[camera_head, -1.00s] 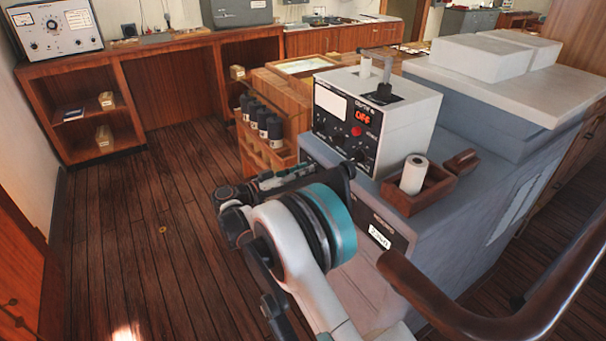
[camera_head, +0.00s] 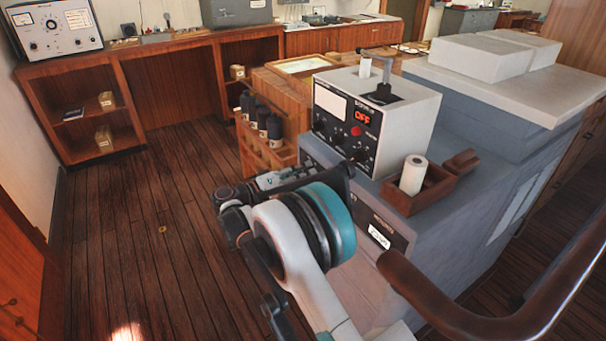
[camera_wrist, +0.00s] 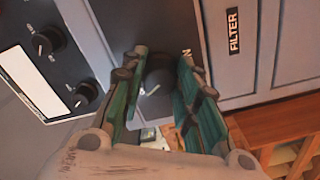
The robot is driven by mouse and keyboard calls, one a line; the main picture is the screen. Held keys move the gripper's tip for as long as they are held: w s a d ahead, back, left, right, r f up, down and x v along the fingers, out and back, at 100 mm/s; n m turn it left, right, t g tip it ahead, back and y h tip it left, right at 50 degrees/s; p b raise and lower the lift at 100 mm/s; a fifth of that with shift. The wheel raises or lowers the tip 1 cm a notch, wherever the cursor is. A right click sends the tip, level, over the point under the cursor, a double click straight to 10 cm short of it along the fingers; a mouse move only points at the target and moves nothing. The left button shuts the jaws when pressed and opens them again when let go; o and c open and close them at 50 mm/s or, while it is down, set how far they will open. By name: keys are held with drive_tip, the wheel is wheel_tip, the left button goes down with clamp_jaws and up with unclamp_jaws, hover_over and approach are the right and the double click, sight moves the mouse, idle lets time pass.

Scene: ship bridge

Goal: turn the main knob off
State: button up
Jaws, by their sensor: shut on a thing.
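A red display (camera_head: 362,117) on the box reads OFF.
A wooden tray (camera_head: 432,187) with a white roll (camera_head: 413,174) stands to the right. A brown handrail (camera_head: 470,318) crosses the front right. Floor at left is clear.

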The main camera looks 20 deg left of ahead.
idle(0.4)
drive_tip(key=o, duration=1.1)
drive_tip(key=v, duration=1.2)
